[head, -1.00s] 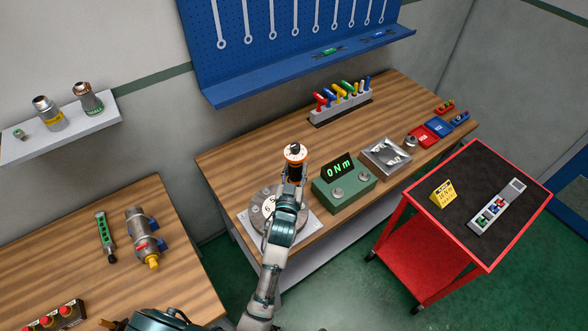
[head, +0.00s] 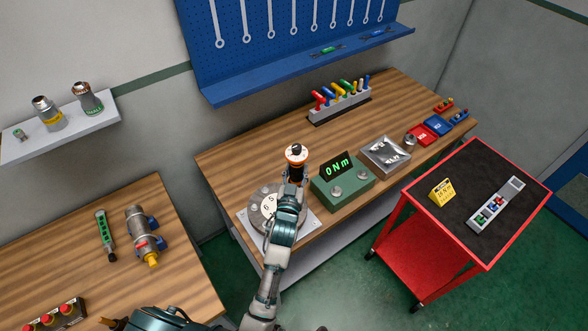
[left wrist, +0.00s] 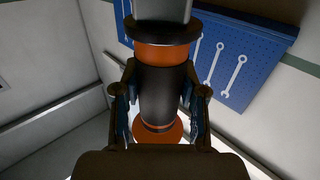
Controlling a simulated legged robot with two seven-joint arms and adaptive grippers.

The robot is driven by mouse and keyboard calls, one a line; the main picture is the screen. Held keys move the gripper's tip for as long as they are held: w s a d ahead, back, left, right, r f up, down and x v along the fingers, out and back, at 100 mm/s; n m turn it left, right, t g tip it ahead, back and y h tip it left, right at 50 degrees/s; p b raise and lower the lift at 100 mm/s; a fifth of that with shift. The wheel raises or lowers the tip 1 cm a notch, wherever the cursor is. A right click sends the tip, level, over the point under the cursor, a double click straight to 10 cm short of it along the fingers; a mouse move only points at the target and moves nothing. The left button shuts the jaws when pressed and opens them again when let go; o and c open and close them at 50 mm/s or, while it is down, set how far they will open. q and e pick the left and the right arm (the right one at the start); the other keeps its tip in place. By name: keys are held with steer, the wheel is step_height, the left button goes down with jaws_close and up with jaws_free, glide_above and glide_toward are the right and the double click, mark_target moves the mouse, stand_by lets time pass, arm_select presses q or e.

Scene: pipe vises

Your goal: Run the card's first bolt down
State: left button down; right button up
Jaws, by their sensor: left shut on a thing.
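My left gripper (head: 295,175) is shut on an orange and black power driver (head: 296,158), which stands upright between its fingers. The driver's black body and orange bands fill the middle of the left wrist view (left wrist: 162,95), with the gripper's fingers on both sides. Gripper and driver are over the back right part of a round grey flange (head: 257,216) with numbers on it, on a pale base plate. The driver's lower end and any bolt under it are hidden. The yellow card (head: 442,192) stands on the red cart; its writing is too small to read. My right gripper is not in view.
A green torque box (head: 343,194) reading 0 Nm stands just right of the flange. A metal tray (head: 386,157) and a rack of coloured-handled tools (head: 340,103) are farther back. The red cart (head: 407,262) stands at the right.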

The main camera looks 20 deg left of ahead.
arm_select(q)
steer(key=shift+d+r, duration=0.2)
steer(key=shift+d, duration=0.35)
steer(key=shift+a, duration=0.45)
steer(key=shift+d, duration=0.9)
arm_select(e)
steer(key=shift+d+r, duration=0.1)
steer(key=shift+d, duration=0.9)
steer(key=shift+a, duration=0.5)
arm_select(q)
steer(key=shift+f, duration=0.6)
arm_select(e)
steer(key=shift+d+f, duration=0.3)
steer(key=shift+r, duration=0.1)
